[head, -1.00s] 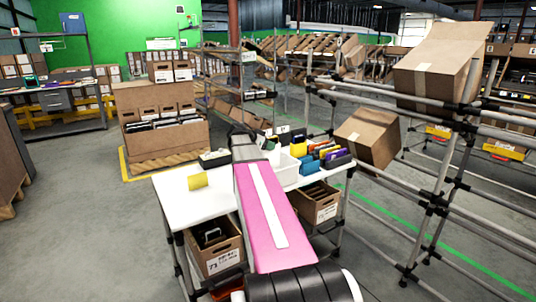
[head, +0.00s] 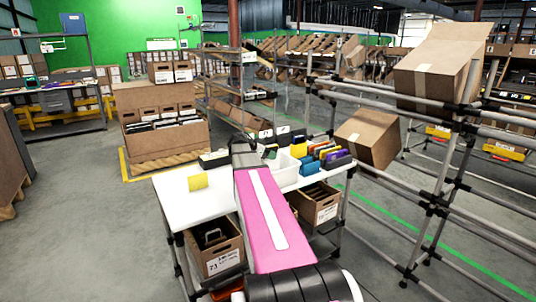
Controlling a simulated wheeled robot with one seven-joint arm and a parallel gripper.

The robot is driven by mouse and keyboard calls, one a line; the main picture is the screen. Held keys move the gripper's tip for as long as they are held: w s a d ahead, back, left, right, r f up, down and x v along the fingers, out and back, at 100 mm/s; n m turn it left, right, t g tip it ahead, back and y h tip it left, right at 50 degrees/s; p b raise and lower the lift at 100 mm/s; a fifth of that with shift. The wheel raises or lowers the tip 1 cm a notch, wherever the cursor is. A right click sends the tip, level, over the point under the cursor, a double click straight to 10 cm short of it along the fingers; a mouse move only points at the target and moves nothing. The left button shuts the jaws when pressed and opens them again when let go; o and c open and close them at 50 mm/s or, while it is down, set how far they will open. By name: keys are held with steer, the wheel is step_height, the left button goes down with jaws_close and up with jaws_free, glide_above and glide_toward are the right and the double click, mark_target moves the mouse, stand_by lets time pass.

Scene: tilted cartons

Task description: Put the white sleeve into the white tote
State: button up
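The white tote (head: 288,178) is an open bin on the white table, just right of my pink arm. My gripper (head: 270,151) is small and dark at the far end of the arm, by the tote's back left rim. Its fingers are too small and too much covered to show whether they are open. A small pale patch shows around the gripper; I cannot tell whether it is the white sleeve or whether the gripper holds it. The tote's floor is mostly hidden.
Several coloured sleeves (head: 322,157) stand right of the tote. A tilted carton (head: 368,138) and pipe racks stand farther right.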

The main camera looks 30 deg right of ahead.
steer(key=shift+r, duration=0.15)
steer(key=v, duration=1.2)
